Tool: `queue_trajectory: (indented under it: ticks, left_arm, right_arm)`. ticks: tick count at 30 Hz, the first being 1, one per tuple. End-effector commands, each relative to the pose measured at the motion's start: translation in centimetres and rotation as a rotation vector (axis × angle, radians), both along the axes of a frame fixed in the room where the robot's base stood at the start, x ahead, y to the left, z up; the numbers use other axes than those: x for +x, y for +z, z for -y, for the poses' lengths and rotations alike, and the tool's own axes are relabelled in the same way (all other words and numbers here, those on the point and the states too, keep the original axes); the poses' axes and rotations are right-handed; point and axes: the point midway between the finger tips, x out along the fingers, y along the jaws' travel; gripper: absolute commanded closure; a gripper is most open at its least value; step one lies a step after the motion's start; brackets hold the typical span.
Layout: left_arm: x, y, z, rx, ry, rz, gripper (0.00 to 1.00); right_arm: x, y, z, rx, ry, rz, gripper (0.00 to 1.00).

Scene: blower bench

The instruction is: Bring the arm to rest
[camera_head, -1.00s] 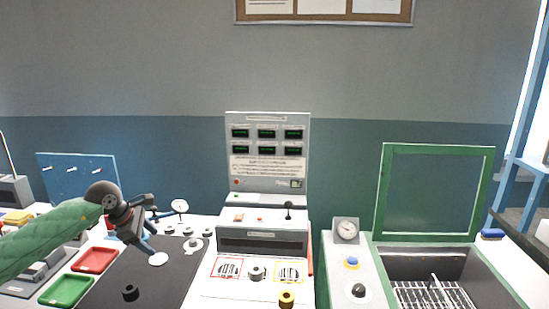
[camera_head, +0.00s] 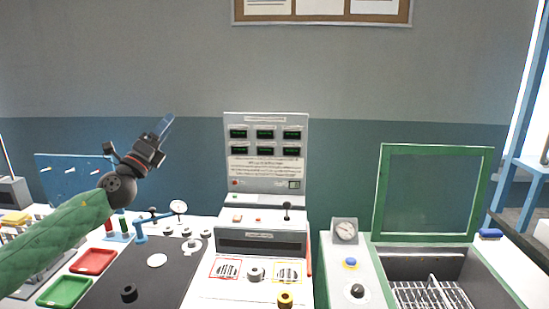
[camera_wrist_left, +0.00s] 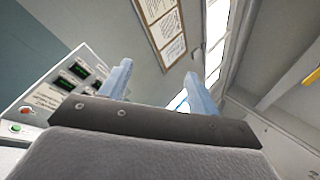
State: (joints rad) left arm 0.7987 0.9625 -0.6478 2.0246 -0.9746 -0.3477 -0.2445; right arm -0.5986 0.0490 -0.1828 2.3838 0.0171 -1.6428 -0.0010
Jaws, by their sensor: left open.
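My left arm, in a green sleeve, comes in from the left in the head view. Its gripper (camera_head: 165,124) is raised above the left side of the bench, pointing up and to the right in front of the wall. In the left wrist view its two blue fingers (camera_wrist_left: 158,88) stand apart with nothing between them, so it is open and empty. My right gripper is in neither view.
Below the arm lie a dark mat (camera_head: 150,268), a red tray (camera_head: 93,261) and a green tray (camera_head: 65,290). A grey console (camera_head: 266,160) stands in the middle. A green-framed guard (camera_head: 378,195) stands open at right. The air around the gripper is clear.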

Motion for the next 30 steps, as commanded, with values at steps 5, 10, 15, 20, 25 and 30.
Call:
queue_trajectory:
  ticks: [5, 10, 15, 20, 25, 30]
  left_arm:
    - [-0.4, -0.4, -2.0, -0.408, 0.044, -0.092, 0.38]
    - [-0.8, -5.0, -3.7, -0.793, 0.117, -0.244, 0.38]
    - [-2.4, -13.7, -4.0, -1.150, 0.236, -0.469, 0.38]
    - [-5.3, -22.6, -2.7, -1.385, 0.363, -0.694, 0.38]
    - [-9.5, -30.9, -0.3, -1.540, 0.482, -0.918, 0.38]
    - [-14.2, -37.6, 2.3, -1.639, 0.567, -1.119, 0.38]
  right_arm:
    - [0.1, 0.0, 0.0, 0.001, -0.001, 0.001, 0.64]
    - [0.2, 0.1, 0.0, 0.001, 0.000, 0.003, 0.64]
    - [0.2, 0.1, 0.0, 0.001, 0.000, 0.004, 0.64]
    - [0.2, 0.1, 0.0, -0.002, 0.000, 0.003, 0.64]
    - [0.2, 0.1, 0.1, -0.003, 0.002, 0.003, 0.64]
    - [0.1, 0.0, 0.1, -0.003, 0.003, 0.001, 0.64]
